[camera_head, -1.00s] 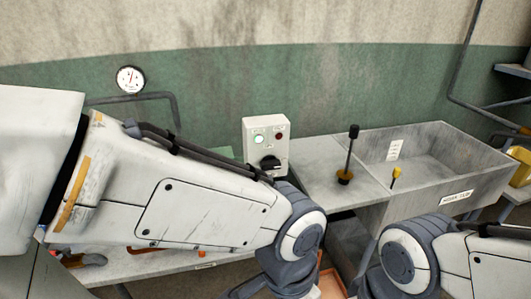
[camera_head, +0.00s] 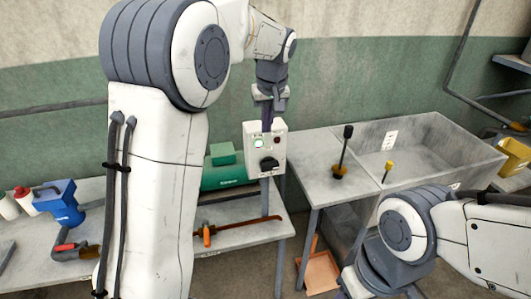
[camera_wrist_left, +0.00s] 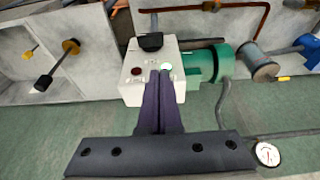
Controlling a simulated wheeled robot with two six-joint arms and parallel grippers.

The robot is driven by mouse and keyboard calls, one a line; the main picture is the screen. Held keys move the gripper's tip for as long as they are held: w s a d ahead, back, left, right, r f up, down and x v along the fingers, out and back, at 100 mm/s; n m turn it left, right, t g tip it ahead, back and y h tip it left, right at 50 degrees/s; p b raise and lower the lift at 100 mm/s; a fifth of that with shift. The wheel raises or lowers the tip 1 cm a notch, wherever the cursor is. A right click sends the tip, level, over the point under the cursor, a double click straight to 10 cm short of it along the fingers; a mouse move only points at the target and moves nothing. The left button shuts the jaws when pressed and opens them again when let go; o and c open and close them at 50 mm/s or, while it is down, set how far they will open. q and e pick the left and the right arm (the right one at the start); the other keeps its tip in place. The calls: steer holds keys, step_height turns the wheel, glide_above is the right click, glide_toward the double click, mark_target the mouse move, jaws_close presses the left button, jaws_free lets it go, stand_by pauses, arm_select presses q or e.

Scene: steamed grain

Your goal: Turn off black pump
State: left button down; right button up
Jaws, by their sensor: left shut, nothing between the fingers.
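A pale control box (camera_head: 251,160) carries a bright green button or lamp (camera_head: 259,143), a dark red one (camera_head: 277,141) and a black rotary knob (camera_head: 269,164). My left gripper (camera_head: 267,128) is shut and empty, pointing down at the box's top edge. In the left wrist view the box (camera_wrist_left: 133,90) appears upside down. There the closed fingertips (camera_wrist_left: 160,74) overlap the box beside the green lamp (camera_wrist_left: 165,67); contact is unclear. The knob (camera_wrist_left: 151,42) lies beyond them. A green pump or motor (camera_head: 225,174) sits behind the box; I see no clearly black pump. My right gripper is out of view.
A wall gauge (camera_wrist_left: 267,154) shows in the wrist view.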

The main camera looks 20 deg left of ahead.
arm_select(q)
steer(key=p, duration=0.4)
glide_above(264, 165)
steer(key=f, duration=1.2)
steer(key=shift+s+d, duration=0.2)
steer(key=shift+s, duration=0.15)
steer(key=shift+f, duration=0.8)
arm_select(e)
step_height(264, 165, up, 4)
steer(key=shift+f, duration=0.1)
arm_select(q)
steer(key=shift+d, duration=0.1)
